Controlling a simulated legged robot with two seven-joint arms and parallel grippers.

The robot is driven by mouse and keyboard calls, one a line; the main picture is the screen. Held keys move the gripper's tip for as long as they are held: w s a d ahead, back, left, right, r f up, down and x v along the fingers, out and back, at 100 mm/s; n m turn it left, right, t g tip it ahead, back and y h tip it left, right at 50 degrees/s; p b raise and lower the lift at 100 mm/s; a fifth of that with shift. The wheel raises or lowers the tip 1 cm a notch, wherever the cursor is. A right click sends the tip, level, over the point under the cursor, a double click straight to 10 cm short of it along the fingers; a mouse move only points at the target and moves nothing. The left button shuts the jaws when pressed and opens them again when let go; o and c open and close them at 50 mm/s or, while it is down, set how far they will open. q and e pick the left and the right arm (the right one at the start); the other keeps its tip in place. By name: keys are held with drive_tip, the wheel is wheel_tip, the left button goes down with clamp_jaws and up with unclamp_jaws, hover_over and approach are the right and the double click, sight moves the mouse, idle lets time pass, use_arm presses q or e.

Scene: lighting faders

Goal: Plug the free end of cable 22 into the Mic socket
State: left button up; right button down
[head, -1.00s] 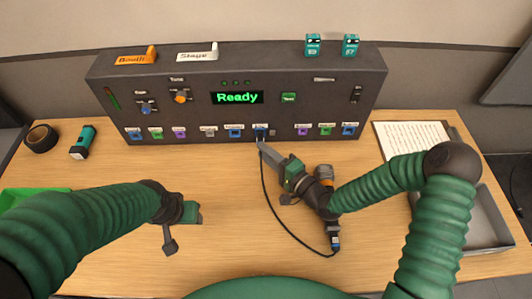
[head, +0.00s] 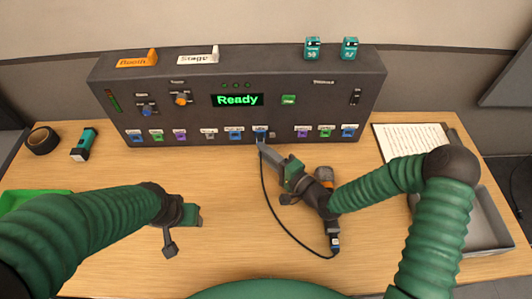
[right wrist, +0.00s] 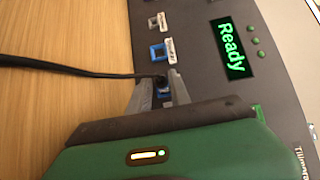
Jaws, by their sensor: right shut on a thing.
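My right gripper (head: 262,146) is at the lower front of the dark panel (head: 215,120), at a blue socket (head: 260,133) near the middle of the socket row. It is shut on a dark cable plug (right wrist: 161,81), which shows between the fingers at that socket in the right wrist view. Whether the plug is fully seated is hidden. The black cable (head: 265,195) curves down to its other plug (head: 335,241) on the table. The socket labels are too small to read, so I cannot tell which is Mic. My left gripper (head: 194,216) is over the table, away from the panel.
Two teal boxes (head: 312,48) (head: 349,48) stand on the panel. A tape roll (head: 41,141) and a teal-black object (head: 84,145) lie left. A grey tray (head: 490,235) and a paper sheet (head: 408,138) are right. The table's middle is mostly clear.

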drive_tip(key=shift+w+r, duration=0.1)
drive_tip(key=shift+w, duration=0.05)
drive_tip(key=c, duration=1.6)
unclamp_jaws()
use_arm(q)
drive_tip(key=shift+w+f, duration=0.1)
drive_tip(key=shift+w, duration=0.05)
use_arm(e)
drive_tip(key=o, duration=0.5)
drive_tip(key=shift+w, duration=0.1)
